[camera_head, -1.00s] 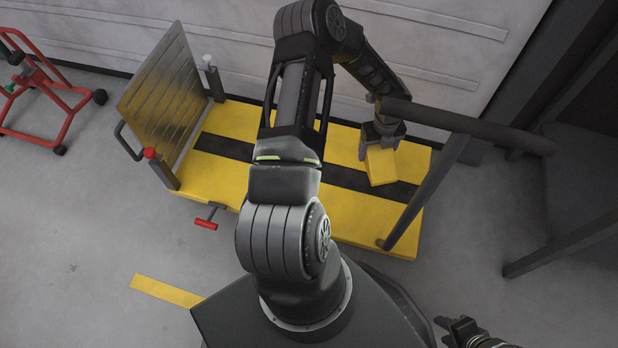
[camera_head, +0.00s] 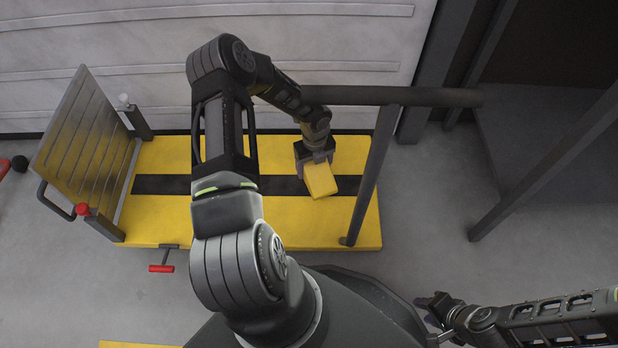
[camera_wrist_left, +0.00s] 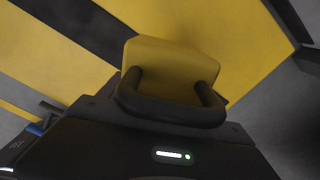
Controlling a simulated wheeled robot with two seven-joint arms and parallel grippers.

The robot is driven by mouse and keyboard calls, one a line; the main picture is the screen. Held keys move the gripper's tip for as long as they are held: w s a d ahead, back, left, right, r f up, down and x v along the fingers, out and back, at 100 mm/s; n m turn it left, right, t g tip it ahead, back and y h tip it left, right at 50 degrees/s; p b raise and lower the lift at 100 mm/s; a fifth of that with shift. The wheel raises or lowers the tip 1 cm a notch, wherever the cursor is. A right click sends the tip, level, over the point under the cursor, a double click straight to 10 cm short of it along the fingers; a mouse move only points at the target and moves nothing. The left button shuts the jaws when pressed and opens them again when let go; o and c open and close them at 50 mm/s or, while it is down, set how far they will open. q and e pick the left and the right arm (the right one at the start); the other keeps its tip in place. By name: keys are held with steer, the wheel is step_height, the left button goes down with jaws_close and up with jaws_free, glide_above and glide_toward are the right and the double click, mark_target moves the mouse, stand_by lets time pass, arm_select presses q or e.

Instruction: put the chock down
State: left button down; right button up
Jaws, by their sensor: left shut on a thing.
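The yellow chock (camera_head: 321,179) is in my left gripper (camera_head: 316,160), over the right part of the yellow lift platform (camera_head: 290,225). In the left wrist view the chock (camera_wrist_left: 172,68) shows beyond a dark handle-like loop (camera_wrist_left: 170,108), with the platform's yellow surface and black stripe behind it. I cannot tell whether the chock touches the platform. My right gripper (camera_head: 437,308) is at the lower right of the head view, empty, far from the chock; its fingers are too small and dark to read.
A dark rail (camera_head: 390,97) with a slanted post (camera_head: 370,175) stands right of the chock. A ribbed metal ramp plate (camera_head: 85,140) rises at the platform's left end. A red-handled lever (camera_head: 162,268) sticks out at the front. A dark frame (camera_head: 550,150) stands at the right.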

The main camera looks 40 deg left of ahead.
arm_select(q)
steer(key=shift+f, duration=0.8)
steer(key=shift+f+b, duration=0.9)
steer(key=shift+f, duration=1)
steer(key=shift+f, duration=0.15)
steer(key=shift+c, duration=0.7)
jaws_free()
